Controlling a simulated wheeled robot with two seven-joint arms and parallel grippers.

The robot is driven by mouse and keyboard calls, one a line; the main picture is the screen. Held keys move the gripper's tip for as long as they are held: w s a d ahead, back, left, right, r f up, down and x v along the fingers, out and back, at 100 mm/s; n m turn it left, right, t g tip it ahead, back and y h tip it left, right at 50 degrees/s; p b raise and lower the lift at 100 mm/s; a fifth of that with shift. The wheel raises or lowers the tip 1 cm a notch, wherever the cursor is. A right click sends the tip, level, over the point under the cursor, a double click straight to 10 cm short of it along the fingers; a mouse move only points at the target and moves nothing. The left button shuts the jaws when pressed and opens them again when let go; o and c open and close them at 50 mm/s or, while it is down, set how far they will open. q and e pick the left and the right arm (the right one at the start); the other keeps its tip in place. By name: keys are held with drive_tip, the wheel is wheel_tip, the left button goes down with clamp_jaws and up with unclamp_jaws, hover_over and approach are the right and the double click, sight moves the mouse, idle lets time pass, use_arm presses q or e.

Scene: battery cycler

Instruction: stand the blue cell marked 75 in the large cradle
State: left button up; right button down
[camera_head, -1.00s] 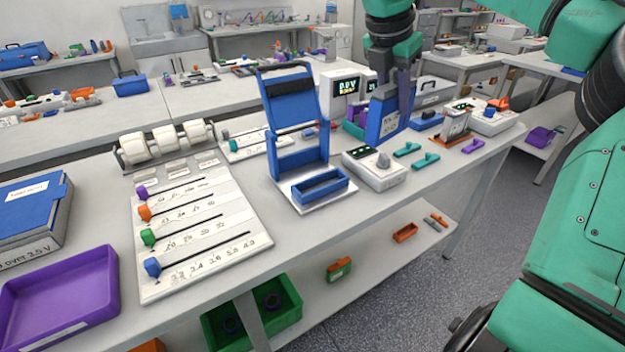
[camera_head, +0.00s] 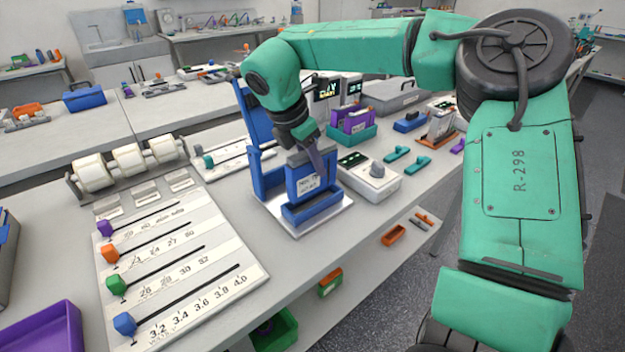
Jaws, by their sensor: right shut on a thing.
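My right gripper (camera_head: 312,158) is shut on the top of a blue cell (camera_head: 305,186) with a white label. The print on the label is too small to read surely. The cell is upright, over or in the blue large cradle (camera_head: 312,213) on its white base plate. I cannot tell whether its bottom edge touches the cradle floor. The cradle's tall hinged blue frame (camera_head: 243,103) stands raised behind, partly hidden by my right arm. My left gripper is out of view.
A white box with a grey knob (camera_head: 378,171) stands close right of the cradle. Behind it is a teal holder (camera_head: 345,138) with purple cells. A white slider board (camera_head: 190,270) lies to the left, and a purple tray (camera_head: 45,330) at the lower left.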

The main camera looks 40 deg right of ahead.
sight(313, 179)
wheel_tip(313, 179, down, 4)
drive_tip(key=shift+s+f+p, duration=0.15)
drive_tip(key=shift+f+p, duration=0.1)
drive_tip(key=shift+p, duration=0.05)
drive_tip(key=shift+f+b, duration=0.15)
drive_tip(key=shift+b, duration=0.15)
drive_tip(key=c, duration=0.6)
unclamp_jaws()
drive_tip(key=shift+a, duration=0.1)
drive_tip(key=shift+r, duration=0.2)
drive_tip(key=v, duration=1.2)
